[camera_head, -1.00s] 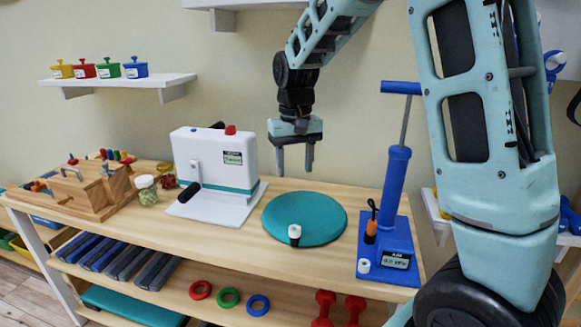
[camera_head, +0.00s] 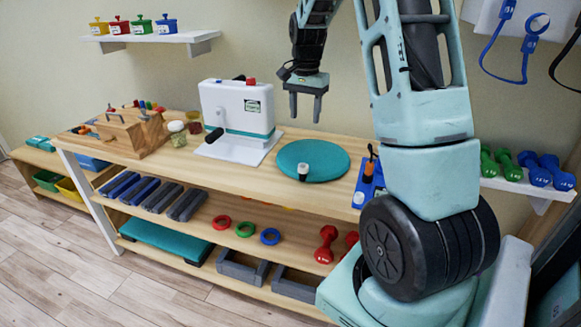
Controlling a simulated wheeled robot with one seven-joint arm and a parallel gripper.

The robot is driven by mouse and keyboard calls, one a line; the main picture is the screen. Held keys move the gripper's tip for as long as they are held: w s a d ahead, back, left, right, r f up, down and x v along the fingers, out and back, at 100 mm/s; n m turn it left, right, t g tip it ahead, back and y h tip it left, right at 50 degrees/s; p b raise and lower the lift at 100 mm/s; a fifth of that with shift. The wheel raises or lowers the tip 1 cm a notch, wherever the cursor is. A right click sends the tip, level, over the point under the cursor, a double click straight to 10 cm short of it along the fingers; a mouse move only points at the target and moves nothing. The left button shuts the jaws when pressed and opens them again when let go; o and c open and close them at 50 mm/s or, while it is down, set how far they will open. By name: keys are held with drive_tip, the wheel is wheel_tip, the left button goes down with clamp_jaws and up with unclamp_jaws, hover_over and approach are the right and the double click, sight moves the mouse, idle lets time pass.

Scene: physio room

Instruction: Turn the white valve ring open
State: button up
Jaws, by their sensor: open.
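The blue pump base (camera_head: 369,186) stands at the right end of the wooden bench top, partly behind my arm. A small white ring (camera_head: 358,199) shows at its front left corner; it is too small to tell how far it is turned. The pump's upright cylinder and its display are hidden by my arm. My gripper (camera_head: 305,118) is open and empty, pointing down. In the picture it is above the teal disc, up and left of the white ring, and apart from both.
The teal disc (camera_head: 325,155) carries a small white-and-black cylinder (camera_head: 303,171). A white machine with a crank (camera_head: 238,108) and a wooden peg box (camera_head: 130,132) stand further left. Dumbbells (camera_head: 543,170) lie on a shelf at right. The floor at left is clear.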

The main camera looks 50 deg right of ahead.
sight(303, 168)
wheel_tip(303, 168, down, 17)
drive_tip(key=shift+p, duration=0.35)
drive_tip(key=shift+c, duration=0.3)
drive_tip(key=c, duration=0.9)
